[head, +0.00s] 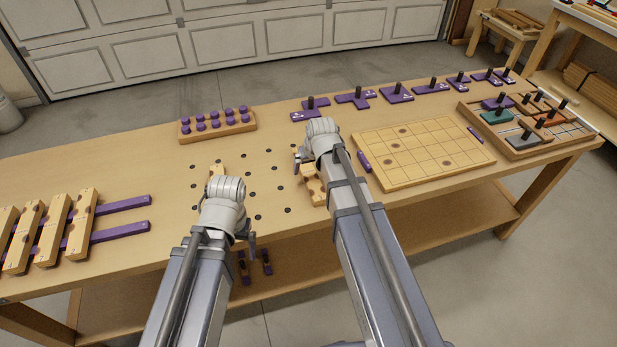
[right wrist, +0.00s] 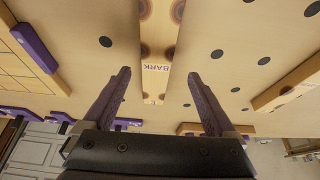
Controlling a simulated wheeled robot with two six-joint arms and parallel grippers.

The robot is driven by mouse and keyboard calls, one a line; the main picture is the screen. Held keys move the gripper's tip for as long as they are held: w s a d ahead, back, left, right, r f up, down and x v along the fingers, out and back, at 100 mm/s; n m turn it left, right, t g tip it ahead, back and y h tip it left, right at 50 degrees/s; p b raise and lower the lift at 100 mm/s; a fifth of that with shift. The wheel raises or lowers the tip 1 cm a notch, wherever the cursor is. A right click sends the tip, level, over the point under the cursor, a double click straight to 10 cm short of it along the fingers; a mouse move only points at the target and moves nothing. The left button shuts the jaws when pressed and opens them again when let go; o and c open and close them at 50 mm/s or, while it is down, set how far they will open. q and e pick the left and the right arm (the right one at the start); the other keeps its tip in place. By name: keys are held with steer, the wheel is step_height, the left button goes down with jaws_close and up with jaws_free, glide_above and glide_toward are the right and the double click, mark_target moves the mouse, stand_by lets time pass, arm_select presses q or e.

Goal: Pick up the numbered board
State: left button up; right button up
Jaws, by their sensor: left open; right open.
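A narrow wooden board (head: 313,190) with round dark marks lies on the bench, partly hidden by my right arm. In the right wrist view this board (right wrist: 157,82) carries the word BARK; any number on it is too small to read surely. My right gripper (right wrist: 156,75) is open, with its two fingers spread to either side of the board and apart from it. In the head view my right gripper (head: 298,160) is mostly hidden behind its wrist.
A gridded board (head: 425,150) lies to the right, a purple bar (head: 364,162) beside it. A rack with purple pegs (head: 217,124) is behind. Another wooden piece (head: 217,170) lies beyond my left wrist. Slatted wood (head: 50,230) with purple rails is at left; a tray (head: 520,150) at right.

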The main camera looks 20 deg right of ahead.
mark_target(309, 172)
steer(key=shift+d+b+x, duration=0.15)
steer(key=shift+b+x, duration=1.05)
steer(key=shift+x, duration=0.1)
steer(key=shift+d+b+x, duration=0.15)
steer(key=shift+b+x, duration=1)
steer(key=shift+x, duration=0.2)
steer(key=shift+r, duration=0.15)
jaws_close()
